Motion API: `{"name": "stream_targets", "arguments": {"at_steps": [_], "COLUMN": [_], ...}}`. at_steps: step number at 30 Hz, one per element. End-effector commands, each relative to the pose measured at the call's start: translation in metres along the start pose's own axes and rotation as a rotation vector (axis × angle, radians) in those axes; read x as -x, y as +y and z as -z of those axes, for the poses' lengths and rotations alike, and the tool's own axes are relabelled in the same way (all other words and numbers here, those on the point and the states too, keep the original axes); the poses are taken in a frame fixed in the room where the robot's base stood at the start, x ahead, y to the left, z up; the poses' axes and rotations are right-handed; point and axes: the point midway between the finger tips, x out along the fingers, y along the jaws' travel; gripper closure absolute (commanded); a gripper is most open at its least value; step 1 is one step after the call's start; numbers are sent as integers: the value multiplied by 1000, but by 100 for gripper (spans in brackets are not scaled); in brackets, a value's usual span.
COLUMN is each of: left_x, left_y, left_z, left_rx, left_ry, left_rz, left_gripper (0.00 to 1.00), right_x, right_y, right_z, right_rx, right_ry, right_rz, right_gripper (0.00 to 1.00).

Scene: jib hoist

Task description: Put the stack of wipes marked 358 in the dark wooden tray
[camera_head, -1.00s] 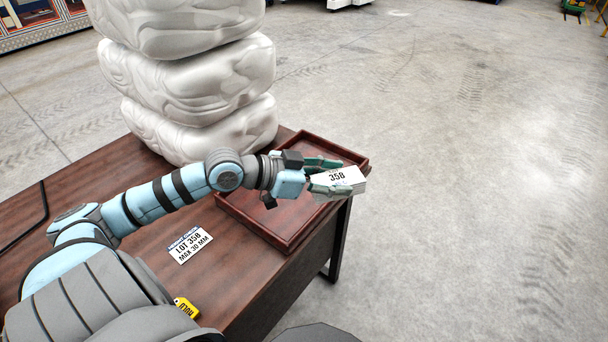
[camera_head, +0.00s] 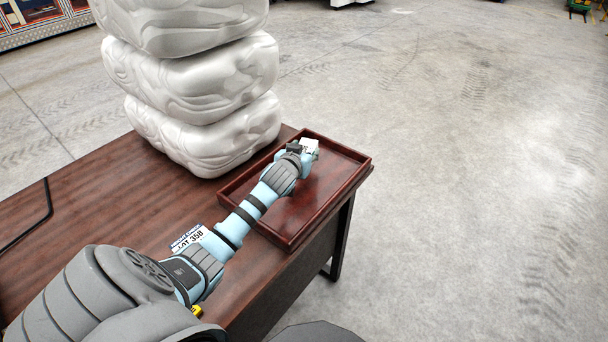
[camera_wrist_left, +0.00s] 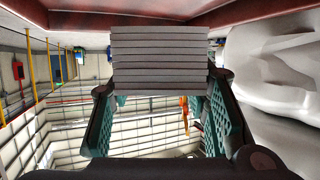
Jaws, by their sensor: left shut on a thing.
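The stack of wipes (camera_head: 310,144) shows as a small white patch at my left gripper (camera_head: 306,149), over the far part of the dark red-brown wooden tray (camera_head: 335,182). In the left wrist view the stack (camera_wrist_left: 160,58) is several pale grey layers between the two green-padded fingers, which are shut on it. The tray (camera_wrist_left: 240,10) shows at the top of that view, close to the stack; I cannot tell whether they touch. The number marking is hidden now. My right gripper is not in view.
A tall pile of white wrapped bales (camera_head: 200,115) stands on the table (camera_head: 90,205), close to the tray's left side. A lot card (camera_head: 186,239) lies on the table, partly behind my left arm. The visible tray floor is bare. Open floor lies to the right.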

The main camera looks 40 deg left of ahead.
Motion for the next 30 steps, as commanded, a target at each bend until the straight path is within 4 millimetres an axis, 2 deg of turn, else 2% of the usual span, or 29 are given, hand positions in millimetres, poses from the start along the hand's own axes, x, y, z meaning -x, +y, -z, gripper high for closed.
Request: {"name": "stream_targets", "arguments": {"at_steps": [1, 5, 11, 19, 20, 21, 24, 30], "left_x": [-5, -11, -25, -25, -25, -25, -25, -25], "left_y": [0, 0, 0, 0, 0, 0, 0, 0], "left_z": [-13, -26, -60, -61, -61, -61, -61, -60], "left_rx": [0, 0, -1, -2, -2, -2, -2, -2], "left_ry": [0, 1, 1, 2, 1, 1, 2, 2], "left_rz": [-1, -1, -2, -2, -2, -2, -2, -2], "left_gripper": [92, 92, 92, 92, 56, 49, 37, 37], "right_x": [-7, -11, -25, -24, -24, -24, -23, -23], "right_y": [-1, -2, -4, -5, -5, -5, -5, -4], "right_z": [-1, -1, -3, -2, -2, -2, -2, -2], "right_rx": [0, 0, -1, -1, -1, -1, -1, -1], "right_ry": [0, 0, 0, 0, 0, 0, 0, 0], "right_rz": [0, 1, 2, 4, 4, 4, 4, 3], "right_gripper": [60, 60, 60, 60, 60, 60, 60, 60]}}
